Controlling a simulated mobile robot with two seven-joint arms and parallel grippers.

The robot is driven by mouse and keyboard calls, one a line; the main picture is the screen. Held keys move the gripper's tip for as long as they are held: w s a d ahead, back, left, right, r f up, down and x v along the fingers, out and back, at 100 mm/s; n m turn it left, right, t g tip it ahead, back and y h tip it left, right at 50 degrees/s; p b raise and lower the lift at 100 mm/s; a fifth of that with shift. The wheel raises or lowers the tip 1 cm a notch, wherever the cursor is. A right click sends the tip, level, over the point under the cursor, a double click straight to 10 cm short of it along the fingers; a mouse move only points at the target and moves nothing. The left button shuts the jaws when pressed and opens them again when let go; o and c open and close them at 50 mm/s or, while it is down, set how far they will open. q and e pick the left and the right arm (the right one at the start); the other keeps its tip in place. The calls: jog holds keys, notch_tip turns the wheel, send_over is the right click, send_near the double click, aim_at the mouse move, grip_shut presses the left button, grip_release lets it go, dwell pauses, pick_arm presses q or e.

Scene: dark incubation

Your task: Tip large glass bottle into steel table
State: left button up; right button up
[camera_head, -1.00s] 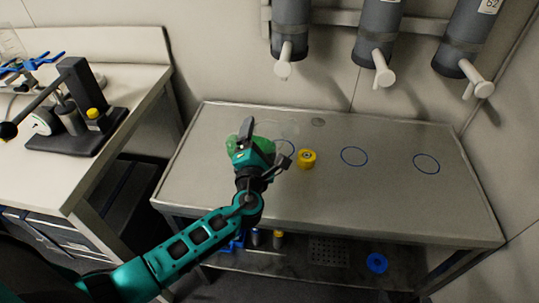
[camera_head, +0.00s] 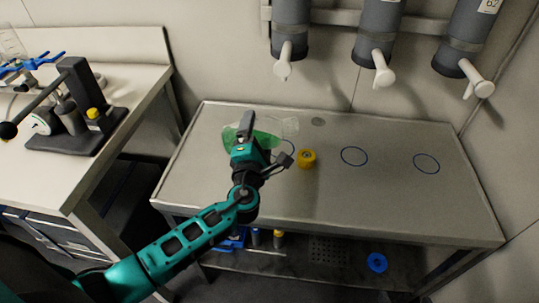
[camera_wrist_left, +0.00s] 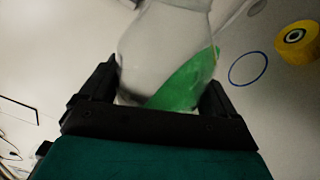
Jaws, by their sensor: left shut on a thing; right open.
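The large glass bottle is clear, with green liquid (camera_head: 265,138) in it. In the head view it lies tilted well over above the steel table (camera_head: 330,215), its clear part (camera_head: 288,125) pointing right. My left gripper (camera_head: 250,135) is shut on the bottle and hides part of it. In the left wrist view the bottle (camera_wrist_left: 160,50) sits between the two fingers (camera_wrist_left: 160,95), and the green liquid slopes to one side. I cannot tell whether the bottle touches the table. No liquid shows on the table top. My right gripper is out of view.
Grey cylinders with white spouts (camera_head: 384,70) hang above. The table's right half is clear.

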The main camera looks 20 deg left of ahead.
aim_at(254, 131)
pick_arm(q)
jog(key=shift+r, duration=0.2)
jog(key=shift+a+r+m, duration=0.1)
jog(key=shift+r+m, duration=0.6)
jog(key=shift+m, duration=0.2)
jog(key=shift+r+m, duration=0.35)
jog(key=shift+m, duration=0.05)
jog(key=shift+r+m, duration=0.5)
